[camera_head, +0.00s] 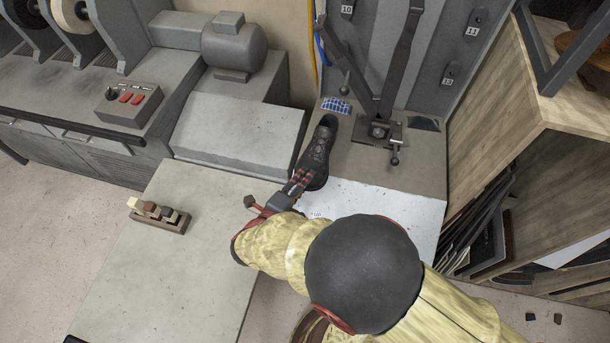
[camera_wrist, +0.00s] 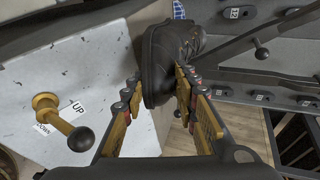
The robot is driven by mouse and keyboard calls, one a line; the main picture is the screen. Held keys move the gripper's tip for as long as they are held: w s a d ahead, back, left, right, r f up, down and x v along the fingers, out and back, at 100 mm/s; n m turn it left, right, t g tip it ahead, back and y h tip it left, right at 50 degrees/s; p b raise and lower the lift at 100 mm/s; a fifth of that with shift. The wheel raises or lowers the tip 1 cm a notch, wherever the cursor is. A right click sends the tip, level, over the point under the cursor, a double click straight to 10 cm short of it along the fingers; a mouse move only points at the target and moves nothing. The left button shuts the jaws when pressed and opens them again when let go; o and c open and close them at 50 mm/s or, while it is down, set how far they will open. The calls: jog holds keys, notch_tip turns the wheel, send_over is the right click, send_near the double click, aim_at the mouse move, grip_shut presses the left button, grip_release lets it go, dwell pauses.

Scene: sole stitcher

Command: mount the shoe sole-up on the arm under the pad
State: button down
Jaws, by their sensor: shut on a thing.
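A black shoe (camera_head: 320,145) is held over the pale bench, left of the dark machine fitting; it also shows in the wrist view (camera_wrist: 163,60). My gripper (camera_head: 303,178) is shut on the shoe, with one finger on each side, as the wrist view shows (camera_wrist: 156,95). I cannot clearly tell which way the sole faces. The dark fitting (camera_head: 379,130) has a base plate, long slanted bars and small ball-ended levers. It stands apart from the shoe, to its right. I cannot clearly make out the pad and the arm under it.
A brass lever (camera_wrist: 62,117) with UP and DOWN labels sits on the white speckled plate (camera_wrist: 75,75). A blue checked patch (camera_head: 337,105) lies behind the shoe. A grey motor (camera_head: 234,45) stands back left. A small wooden block rack (camera_head: 160,215) stands on the left bench. A wooden shelf (camera_head: 565,95) bounds the right.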

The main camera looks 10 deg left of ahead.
jog(key=s+r+p, duration=0.2)
jog(key=s+p, duration=0.1)
jog(key=s, duration=0.4)
jog(key=shift+a+r, duration=0.25)
jog(key=shift+a, duration=0.05)
dwell(0.4)
jog(key=shift+s, duration=0.1)
jog(key=s+r+p, duration=0.4)
jog(key=r+p, duration=0.3)
jog(key=r, duration=0.2)
jog(key=shift+a+p, duration=0.2)
jog(key=shift+p, duration=0.2)
jog(key=m+b, duration=0.9)
jog(key=b, duration=0.1)
